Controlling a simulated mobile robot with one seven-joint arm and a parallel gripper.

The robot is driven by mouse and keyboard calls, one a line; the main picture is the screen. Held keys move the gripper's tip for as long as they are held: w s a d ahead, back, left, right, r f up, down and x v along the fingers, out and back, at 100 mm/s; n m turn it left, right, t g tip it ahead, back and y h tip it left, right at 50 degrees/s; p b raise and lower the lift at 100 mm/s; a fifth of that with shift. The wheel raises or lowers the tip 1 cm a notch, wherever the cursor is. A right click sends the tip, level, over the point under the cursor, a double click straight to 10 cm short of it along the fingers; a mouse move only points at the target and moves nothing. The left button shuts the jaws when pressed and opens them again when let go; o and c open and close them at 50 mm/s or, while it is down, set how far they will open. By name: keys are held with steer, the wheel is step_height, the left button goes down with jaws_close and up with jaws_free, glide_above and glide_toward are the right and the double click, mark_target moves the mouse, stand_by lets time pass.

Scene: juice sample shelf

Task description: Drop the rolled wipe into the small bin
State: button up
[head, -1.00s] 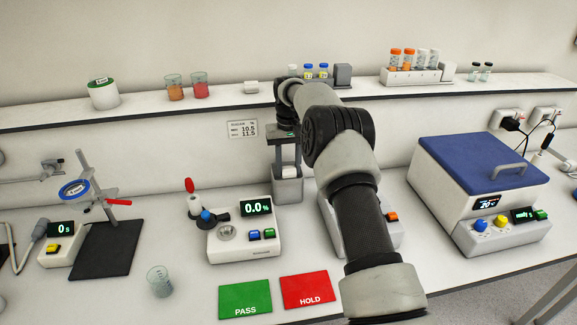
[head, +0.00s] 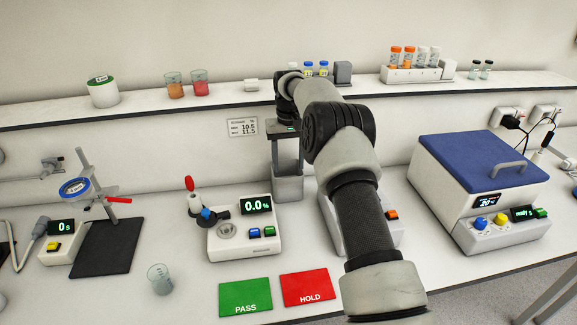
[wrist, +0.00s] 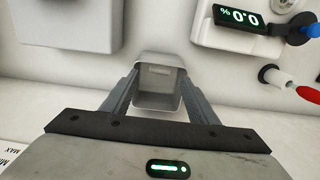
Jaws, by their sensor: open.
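The small grey bin (head: 288,188) stands on the bench against the back wall, left of my arm. My gripper (head: 287,165) points down just above it, with its fingers apart. In the wrist view my gripper (wrist: 159,82) is open over the mouth of the bin (wrist: 160,57), and nothing is held between the fingers. A pale strip, which looks like the rolled wipe (wrist: 158,70), shows inside the bin. The wipe is not visible in the head view, where the bin wall hides the inside.
A white meter (head: 240,228) with a 0.0 % display stands left of the bin. A blue-lidded machine (head: 480,165) is on the right. The shelf (head: 230,108) with cups and vials runs above. Green and red mats (head: 245,298) lie in front.

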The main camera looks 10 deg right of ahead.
steer(key=s+a+r+t+p, duration=0.1)
steer(key=s+r, duration=0.3)
steer(key=r, duration=0.8)
steer(key=s+r+t+p, duration=0.1)
steer(key=s+r, duration=0.2)
steer(key=r, duration=0.9)
steer(key=s+r+t, duration=0.1)
steer(key=s+r, duration=0.5)
steer(key=s, duration=0.6)
steer(key=s+f+t, duration=0.1)
steer(key=s+f, duration=0.3)
steer(key=s, duration=0.8)
steer(key=s+d+f+t, duration=0.1)
steer(key=s+f, duration=0.3)
steer(key=s, duration=0.8)
steer(key=shift+s+t, duration=0.25)
steer(key=shift+t, duration=0.05)
